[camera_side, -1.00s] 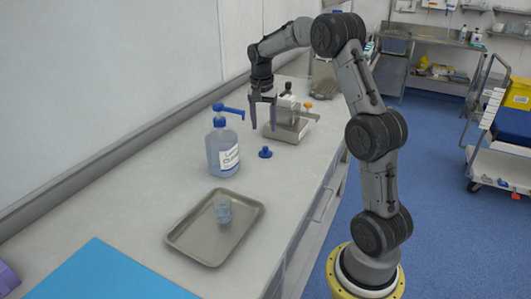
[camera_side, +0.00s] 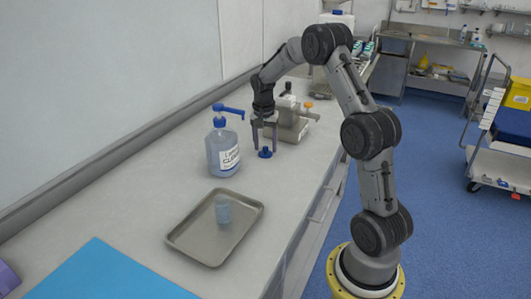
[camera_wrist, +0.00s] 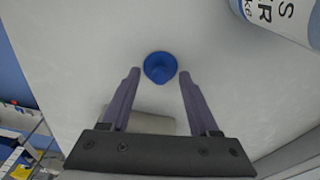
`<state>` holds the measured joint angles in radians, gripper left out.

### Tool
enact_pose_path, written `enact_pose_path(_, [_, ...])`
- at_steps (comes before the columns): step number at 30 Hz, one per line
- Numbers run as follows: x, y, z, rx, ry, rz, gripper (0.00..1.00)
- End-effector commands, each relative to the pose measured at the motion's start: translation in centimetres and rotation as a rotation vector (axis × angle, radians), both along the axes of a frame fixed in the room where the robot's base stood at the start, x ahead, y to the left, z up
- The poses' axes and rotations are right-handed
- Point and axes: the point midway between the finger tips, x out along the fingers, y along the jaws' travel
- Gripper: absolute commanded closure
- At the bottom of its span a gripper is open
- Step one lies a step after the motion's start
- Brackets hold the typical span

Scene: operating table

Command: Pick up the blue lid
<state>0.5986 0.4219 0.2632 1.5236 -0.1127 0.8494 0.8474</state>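The blue lid (camera_side: 265,153) lies on the counter, to the right of the pump bottle. It also shows in the wrist view (camera_wrist: 160,67), just beyond the fingertips and centred between them. My gripper (camera_side: 264,148) points down at the lid, its two fingers apart on either side of it in the side view. The fingers also show wide apart and empty in the wrist view (camera_wrist: 158,74). I cannot tell whether the fingertips reach down level with the lid.
A blue pump bottle (camera_side: 222,150) stands close by on the left. A metal tray (camera_side: 183,240) with a small bluish cup (camera_side: 223,209) lies nearer the camera. Metal equipment (camera_side: 292,125) stands just behind my gripper. A blue sheet (camera_side: 105,275) lies at the front left.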

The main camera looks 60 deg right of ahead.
Motion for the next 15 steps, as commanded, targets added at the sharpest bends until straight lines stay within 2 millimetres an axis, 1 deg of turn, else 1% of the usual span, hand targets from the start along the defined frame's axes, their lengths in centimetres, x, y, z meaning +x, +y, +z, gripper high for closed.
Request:
enact_pose_path(1, [0.00,0.00,0.01,0.000,0.000,0.000,0.45])
enact_pose_path(10, [0.01,0.02,0.04,0.000,0.000,0.001,0.99])
enact_pose_path(15, [0.02,0.02,0.05,0.000,0.000,0.001,1.00])
